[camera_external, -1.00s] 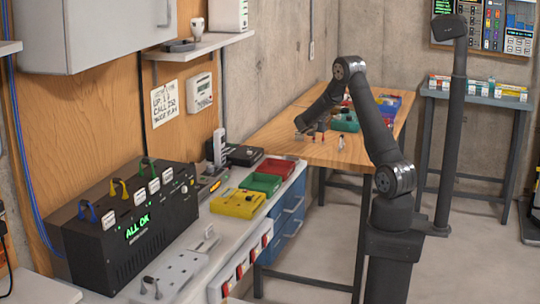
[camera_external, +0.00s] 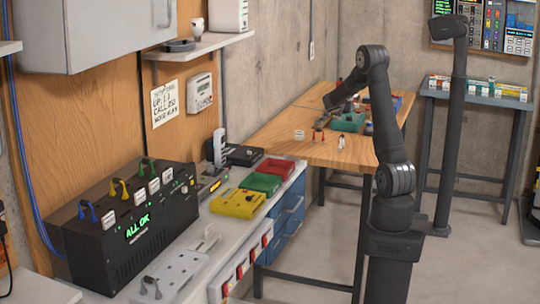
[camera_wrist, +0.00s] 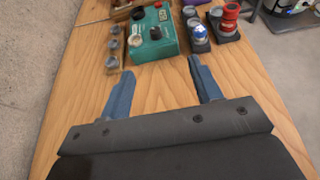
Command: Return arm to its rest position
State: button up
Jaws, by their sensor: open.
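My arm stands on its dark base at the right of the external view, with the elbow raised and the forearm reaching down over the wooden table (camera_external: 272,137). My gripper (camera_wrist: 158,74) shows in the wrist view as two blue-grey fingers, spread apart with only bare wood between them. It is open and empty. In the external view the far end of the arm is small and dark above the back part of the table, and its fingers cannot be made out. In the wrist view the fingertips point toward a green box (camera_wrist: 153,45) with knobs, apart from it.
In the wrist view, several grey round pieces (camera_wrist: 114,44) sit left of the box; a red-topped part (camera_wrist: 229,18) sits right. A dark post (camera_external: 452,140) stands right of my arm. The workbench at left holds a black ALL OK unit (camera_external: 135,225) and coloured boxes (camera_external: 237,203).

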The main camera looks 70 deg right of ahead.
notch_tip(320, 180, up, 11)
jog(key=w+a+n+t+y, duration=0.1)
jog(key=w+a+n+t, duration=0.3)
jog(key=w+a, duration=0.4)
jog(key=w+a+n+t+y, duration=0.2)
jog(key=w+a+n+t, duration=0.2)
jog(key=w+a, duration=0.3)
jog(key=a+r, duration=0.1)
jog(key=a, duration=0.4)
jog(key=shift+w+a+t, duration=0.3)
jog(key=shift+w+t, duration=0.1)
jog(key=s+d+m+g+h, duration=0.1)
jog(key=s+d+m+g, duration=0.2)
jog(key=s+d, duration=0.3)
jog(key=s+d+m+g+h, duration=0.1)
jog(key=s+d+m+g, duration=0.2)
jog(key=s+d, duration=0.3)
jog(key=shift+d+f+h, duration=0.2)
jog(key=shift+d+h, duration=0.2)
jog(key=shift+d, duration=2.05)
jog(key=shift+a, duration=0.1)
